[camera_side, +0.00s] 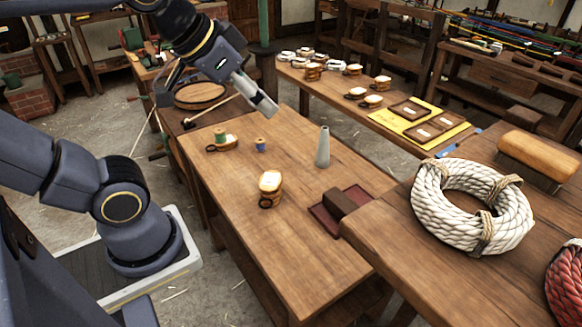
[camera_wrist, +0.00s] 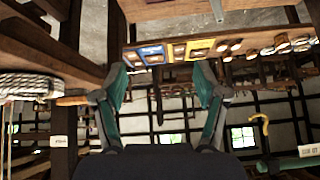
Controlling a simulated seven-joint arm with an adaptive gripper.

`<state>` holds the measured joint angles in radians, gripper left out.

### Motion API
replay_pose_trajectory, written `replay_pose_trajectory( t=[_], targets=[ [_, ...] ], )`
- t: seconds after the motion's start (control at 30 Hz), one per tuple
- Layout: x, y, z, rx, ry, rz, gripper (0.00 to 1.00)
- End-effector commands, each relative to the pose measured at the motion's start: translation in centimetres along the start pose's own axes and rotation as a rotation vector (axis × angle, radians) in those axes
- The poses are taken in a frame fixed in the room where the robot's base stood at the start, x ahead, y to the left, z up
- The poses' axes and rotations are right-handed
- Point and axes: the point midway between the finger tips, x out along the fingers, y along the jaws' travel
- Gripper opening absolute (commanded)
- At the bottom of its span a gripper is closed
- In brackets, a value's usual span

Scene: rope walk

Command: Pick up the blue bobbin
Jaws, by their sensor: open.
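The blue bobbin (camera_side: 260,145) is a small spool with a wooden top and blue thread. It stands upright on the wooden workbench (camera_side: 225,180) in the side view, just right of a green bobbin (camera_side: 220,134). My gripper (camera_side: 265,104) is above and behind it in that picture, clear of the bench top. In the wrist view my gripper (camera_wrist: 165,85) is open, with two dark green-padded fingers spread apart and nothing between them. I cannot make out the blue bobbin in the wrist view, which looks across the room.
A white rope coil (camera_side: 473,207) lies on the bench at right. The bench's near left part is bare.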

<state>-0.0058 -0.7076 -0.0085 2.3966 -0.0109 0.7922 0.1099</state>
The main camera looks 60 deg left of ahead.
Motion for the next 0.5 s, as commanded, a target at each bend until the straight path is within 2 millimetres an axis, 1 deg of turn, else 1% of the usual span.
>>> replay_pose_trajectory(
  t=[0.03,0.07,0.1,0.17,0.2,0.27,0.3,0.37,0.4,0.47,0.5],
  targets=[
    [0.4,-0.7,-2.5,0.010,0.019,-0.016,0.72],
    [0.8,-1.3,-3.8,0.013,0.030,-0.026,0.72],
    [1.4,-2.1,-5.6,0.016,0.039,-0.042,0.72],
    [2.8,-3.9,-8.2,0.011,0.047,-0.069,0.72],
    [3.9,-5.2,-9.7,0.004,0.048,-0.087,0.72],
    [6.0,-7.7,-11.6,-0.011,0.043,-0.115,0.72],
    [7.6,-9.7,-12.7,-0.025,0.036,-0.134,0.72],
    [10.4,-13.0,-13.6,-0.053,0.020,-0.161,0.72],
    [12.3,-15.4,-13.9,-0.076,0.006,-0.177,0.72],
    [15.3,-19.2,-13.6,-0.116,-0.017,-0.199,0.72],
    [17.3,-21.8,-12.8,-0.147,-0.035,-0.212,0.72]
  ],
)
